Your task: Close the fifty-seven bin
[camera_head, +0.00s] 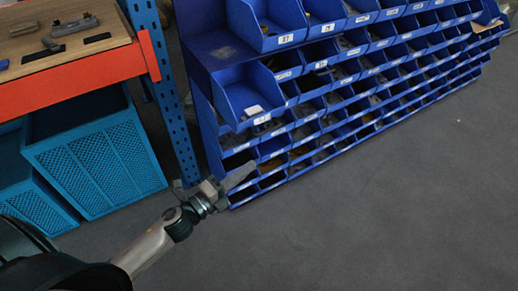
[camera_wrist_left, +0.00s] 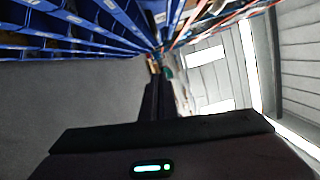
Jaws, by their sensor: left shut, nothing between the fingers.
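A blue rack of bins stands in the upper middle of the head view. One blue bin (camera_head: 236,97) at its left end juts out past the rows below, with a small pale item inside and a white label (camera_head: 262,119) on its front. The label is too small to read for certain, so I cannot tell which bin is fifty-seven. My left gripper (camera_head: 246,171) is shut and empty, below that bin, by the rack's lower left corner. In the left wrist view its dark fingers (camera_wrist_left: 158,100) are together. My right gripper is not in view.
A workbench (camera_head: 80,66) with an orange edge and a blue upright post (camera_head: 163,90) stand left of the rack. Blue mesh crates (camera_head: 95,165) sit under the bench. The grey floor (camera_head: 370,210) in front of the rack is clear.

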